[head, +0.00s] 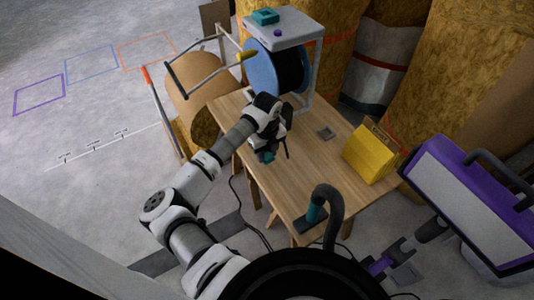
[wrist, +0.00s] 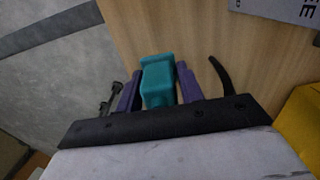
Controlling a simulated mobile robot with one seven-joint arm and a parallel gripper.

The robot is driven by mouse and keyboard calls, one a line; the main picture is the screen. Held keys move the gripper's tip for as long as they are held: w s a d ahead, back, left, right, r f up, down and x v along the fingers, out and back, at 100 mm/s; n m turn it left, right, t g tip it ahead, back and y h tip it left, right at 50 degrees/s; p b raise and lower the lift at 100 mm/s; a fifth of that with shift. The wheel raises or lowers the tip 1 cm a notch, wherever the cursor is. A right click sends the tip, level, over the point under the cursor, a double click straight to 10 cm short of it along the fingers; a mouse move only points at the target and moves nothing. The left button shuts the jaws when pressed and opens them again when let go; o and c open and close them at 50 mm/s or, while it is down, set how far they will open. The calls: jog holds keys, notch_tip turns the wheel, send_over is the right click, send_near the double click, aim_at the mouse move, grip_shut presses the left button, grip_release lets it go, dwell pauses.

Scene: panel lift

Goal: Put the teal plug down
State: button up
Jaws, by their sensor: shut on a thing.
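The teal plug (wrist: 157,78) sits between the two purple fingers of my gripper (wrist: 158,90) in the wrist view. My gripper is shut on it. In the head view a teal bit of the plug (head: 266,157) shows under my gripper (head: 270,150), over the left part of the wooden table (head: 306,180). I cannot tell whether the plug touches the tabletop.
A small grey socket-like plate (head: 326,132) lies on the table. A yellow box (head: 371,154) stands at the right edge. A teal tool with a black hose (head: 312,218) is at the near end. A blue cable reel (head: 276,67) stands behind. The table's middle is clear.

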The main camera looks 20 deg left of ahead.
jog(key=shift+f, duration=0.65)
jog(key=shift+f, duration=0.15)
jog(key=o, duration=1.3)
